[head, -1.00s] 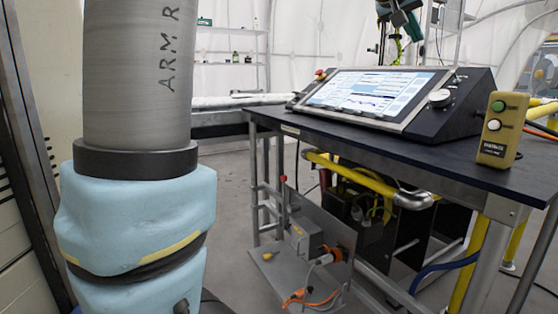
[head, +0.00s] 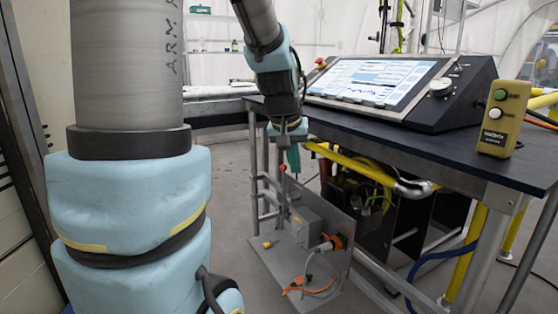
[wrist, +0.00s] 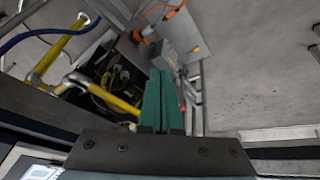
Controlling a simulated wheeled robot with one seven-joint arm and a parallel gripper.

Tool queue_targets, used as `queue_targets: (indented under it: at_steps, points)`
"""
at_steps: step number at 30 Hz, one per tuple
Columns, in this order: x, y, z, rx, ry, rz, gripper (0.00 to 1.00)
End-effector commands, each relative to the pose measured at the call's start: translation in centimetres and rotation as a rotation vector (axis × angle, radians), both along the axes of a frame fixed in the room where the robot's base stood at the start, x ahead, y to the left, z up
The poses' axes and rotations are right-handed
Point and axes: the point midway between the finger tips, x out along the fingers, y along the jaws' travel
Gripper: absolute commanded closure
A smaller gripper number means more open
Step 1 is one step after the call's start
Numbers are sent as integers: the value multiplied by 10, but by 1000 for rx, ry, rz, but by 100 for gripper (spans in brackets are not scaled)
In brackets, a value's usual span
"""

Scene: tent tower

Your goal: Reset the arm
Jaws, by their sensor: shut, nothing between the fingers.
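My gripper (head: 293,162) hangs pointing down in the head view, beside the left end of the dark table. Its green fingers are pressed together with nothing between them. They also show side by side in the wrist view (wrist: 160,102), aimed toward the lower frame and floor. My arm's blue and grey forearm links stand above it, left of the console screen. The thick grey link marked "ARM R" fills the left of the head view.
The dark table (head: 420,150) bears a sloped console (head: 375,82) and a yellow button box (head: 503,118). Yellow pipes, cables and a metal plate with a grey box (head: 307,228) sit below. Open floor (head: 225,175) lies left of the table.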

Motion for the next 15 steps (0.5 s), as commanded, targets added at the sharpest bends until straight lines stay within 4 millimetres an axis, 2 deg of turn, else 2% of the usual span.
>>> queue_targets:
  at_steps: [1,3,6,12,13,15]
  points:
    - [-16,21,-20,26,45,25,100]
    - [-37,43,-42,56,96,48,100]
    - [-67,69,-68,89,162,75,100]
    - [-127,108,-106,139,284,118,100]
    - [-124,106,-90,138,275,114,100]
    - [-122,105,-74,136,272,112,100]
